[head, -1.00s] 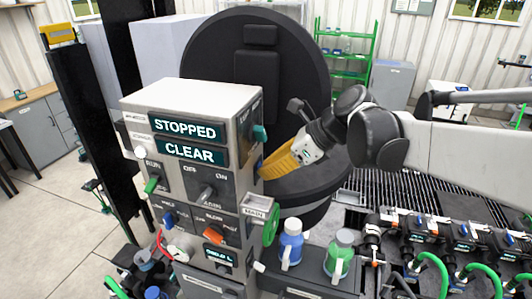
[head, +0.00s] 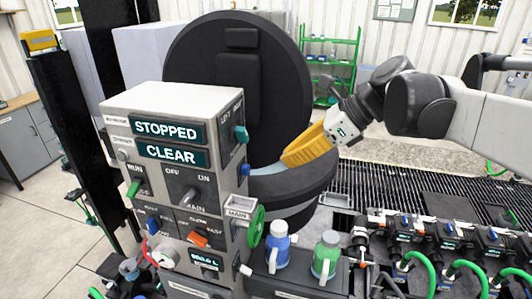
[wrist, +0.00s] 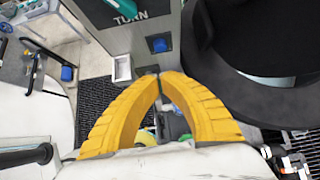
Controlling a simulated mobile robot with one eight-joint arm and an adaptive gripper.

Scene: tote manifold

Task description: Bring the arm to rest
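My gripper (head: 288,160) has yellow fingers and is raised in the air just right of the control panel (head: 160,100). In the wrist view its two fingertips (wrist: 160,77) come together, with nothing seen between them. My arm reaches in from the right edge of the head view, bent at the wrist. The gripper looks apart from the panel and in front of the dark round vessel (head: 292,200).
The panel screens read STOPPED and CLEAR. A green handwheel (head: 256,228) sticks out of its right side. A blue jug (head: 278,245) and a green jug (head: 326,257) stand below. Valves with green hoses (head: 415,257) line the lower right. Open floor grating lies behind them.

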